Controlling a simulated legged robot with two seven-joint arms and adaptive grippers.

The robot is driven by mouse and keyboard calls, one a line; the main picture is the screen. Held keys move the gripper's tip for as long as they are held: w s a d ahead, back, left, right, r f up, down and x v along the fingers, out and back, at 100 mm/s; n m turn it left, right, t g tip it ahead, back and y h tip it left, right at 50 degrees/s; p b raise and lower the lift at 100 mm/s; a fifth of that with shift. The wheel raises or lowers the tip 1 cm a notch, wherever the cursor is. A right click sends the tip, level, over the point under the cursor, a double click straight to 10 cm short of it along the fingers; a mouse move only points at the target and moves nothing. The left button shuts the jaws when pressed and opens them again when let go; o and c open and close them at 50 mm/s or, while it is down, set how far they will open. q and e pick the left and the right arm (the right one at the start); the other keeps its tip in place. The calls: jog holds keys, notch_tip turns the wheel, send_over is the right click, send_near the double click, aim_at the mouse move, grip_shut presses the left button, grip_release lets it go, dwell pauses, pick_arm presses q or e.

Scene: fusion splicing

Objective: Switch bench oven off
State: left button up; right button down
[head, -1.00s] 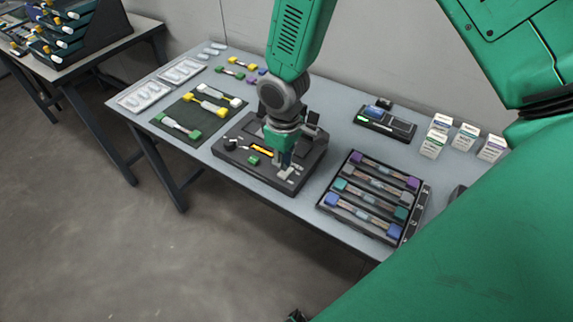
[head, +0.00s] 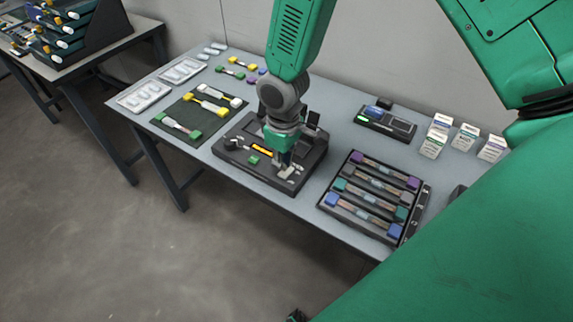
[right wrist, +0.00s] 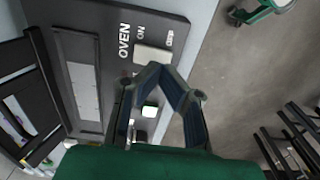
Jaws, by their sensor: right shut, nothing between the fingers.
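The bench oven is part of a dark unit (head: 225,150) on the table, with a yellow strip and a small green piece on top. In the right wrist view its dark panel (right wrist: 75,25) carries the words "OVEN" and "ON" beside a pale rectangular switch (right wrist: 152,54). My right gripper (head: 284,173) is over the front right part of the unit. In the right wrist view its fingertips (right wrist: 163,70) are together and empty, just beside the switch; I cannot tell whether they touch it.
A tray of splice pieces (head: 322,200) lies right of the unit, and a dark mat (head: 170,130) lies left. A small black device (head: 385,122) and several white boxes (head: 466,136) stand behind to the right. Another table with a rack (head: 85,45) is at far left.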

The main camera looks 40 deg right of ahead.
aim_at(283, 174)
jog(key=shift+a+f, duration=0.15)
jog(key=shift+a, duration=0.1)
jog(key=shift+d+f, duration=0.15)
jog(key=shift+f, duration=0.2)
jog(key=shift+f+b, duration=0.7)
jog(key=shift+f, duration=0.15)
dwell(0.6)
jog(key=shift+r, duration=0.1)
notch_tip(283, 174, up, 7)
jog(key=p, duration=0.6)
jog(key=shift+p, duration=0.4)
